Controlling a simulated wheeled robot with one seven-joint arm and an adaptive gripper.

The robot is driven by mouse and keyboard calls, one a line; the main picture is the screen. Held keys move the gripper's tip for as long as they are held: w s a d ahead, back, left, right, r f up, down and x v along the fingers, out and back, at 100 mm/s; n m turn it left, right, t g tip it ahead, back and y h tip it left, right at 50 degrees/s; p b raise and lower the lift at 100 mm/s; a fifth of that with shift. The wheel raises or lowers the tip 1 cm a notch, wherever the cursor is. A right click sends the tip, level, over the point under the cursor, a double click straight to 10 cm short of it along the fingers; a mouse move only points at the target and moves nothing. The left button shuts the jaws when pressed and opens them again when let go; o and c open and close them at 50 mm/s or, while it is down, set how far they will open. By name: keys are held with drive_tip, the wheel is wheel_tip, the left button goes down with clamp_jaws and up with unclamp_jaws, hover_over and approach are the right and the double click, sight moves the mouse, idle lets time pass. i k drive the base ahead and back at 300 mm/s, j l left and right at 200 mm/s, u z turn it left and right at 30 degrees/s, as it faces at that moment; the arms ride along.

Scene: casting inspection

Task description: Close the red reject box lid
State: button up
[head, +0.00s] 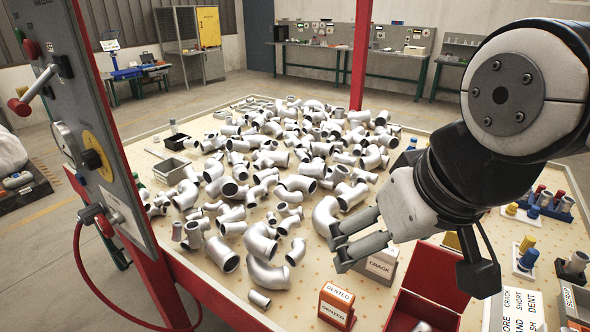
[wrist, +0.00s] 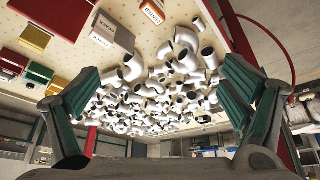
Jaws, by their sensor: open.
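The red reject box (head: 402,312) stands at the front of the table, its lower part cut off by the bottom edge of the head view. Its red lid (head: 437,268) is open and stands up at the back side of the box. A bit of a grey part shows inside. A red surface at the top left of the wrist view (wrist: 62,12) looks like part of this box. My gripper (head: 339,249) is open and empty, left of the lid and above the table, with its fingers pointing left. In the wrist view its two green-padded fingers (wrist: 158,75) are spread wide.
An orange DENTED box (head: 336,306) and a white CRACK box (head: 378,265) stand left of the red box, close under my gripper. Many grey pipe elbows (head: 262,243) cover the table's middle. Coloured parts on stands (head: 526,258) are at right. A red post (head: 361,55) rises behind.

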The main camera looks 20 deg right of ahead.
sight(430, 275)
drive_tip(key=z, duration=0.9)
drive_tip(key=i+l, duration=0.05)
